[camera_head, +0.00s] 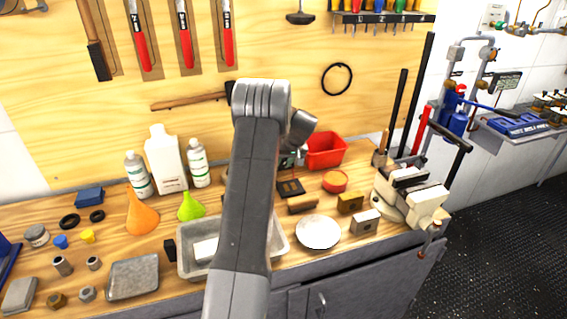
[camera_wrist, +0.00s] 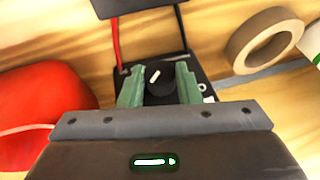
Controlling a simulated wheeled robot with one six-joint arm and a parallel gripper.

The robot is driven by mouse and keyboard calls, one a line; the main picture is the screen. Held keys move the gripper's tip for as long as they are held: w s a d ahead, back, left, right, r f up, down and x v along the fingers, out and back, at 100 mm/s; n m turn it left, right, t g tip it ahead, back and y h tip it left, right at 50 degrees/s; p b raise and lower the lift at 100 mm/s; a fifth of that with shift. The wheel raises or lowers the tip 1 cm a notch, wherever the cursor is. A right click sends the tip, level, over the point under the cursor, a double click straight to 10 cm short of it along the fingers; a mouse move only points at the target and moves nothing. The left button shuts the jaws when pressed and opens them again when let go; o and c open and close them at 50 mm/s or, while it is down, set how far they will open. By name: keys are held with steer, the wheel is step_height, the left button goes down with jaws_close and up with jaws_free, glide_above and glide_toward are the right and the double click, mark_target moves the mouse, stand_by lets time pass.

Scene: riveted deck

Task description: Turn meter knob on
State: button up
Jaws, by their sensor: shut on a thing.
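The meter (camera_wrist: 207,92) is a dark box lying on the wood bench in the wrist view, largely covered by my gripper. Its round black knob (camera_wrist: 157,76) carries a white pointer line, slanted up to the right. My gripper (camera_wrist: 160,90) has its two green fingers on either side of the knob, shut on it. A small white ring mark shows on the meter face just right of the right finger. In the head view my arm hides the gripper's fingers, and I cannot make out the knob.
In the wrist view a red rounded object (camera_wrist: 42,98) is at left and a beige tape roll (camera_wrist: 262,52) at upper right; a red lead (camera_wrist: 116,42) runs beside the meter. In the head view a red bin (camera_head: 326,151), a white dish (camera_head: 318,232) and a vise (camera_head: 410,197) stand right of my arm.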

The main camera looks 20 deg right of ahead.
steer(key=o, duration=1)
steer(key=shift+c, duration=0.2)
steer(key=shift+r, duration=0.1)
steer(key=b+v, duration=0.2)
steer(key=v, duration=1.1)
steer(key=shift+s+d+r, duration=0.15)
steer(key=shift+s+r, duration=0.05)
steer(key=shift+r, duration=0.05)
steer(key=shift+f, duration=0.1)
steer(key=p+x, duration=0.2)
steer(key=x, duration=1.1)
steer(key=shift+w+f, duration=0.15)
steer(key=shift+f, duration=0.1)
steer(key=shift+a+h, duration=0.2)
steer(key=shift+h, duration=0.1)
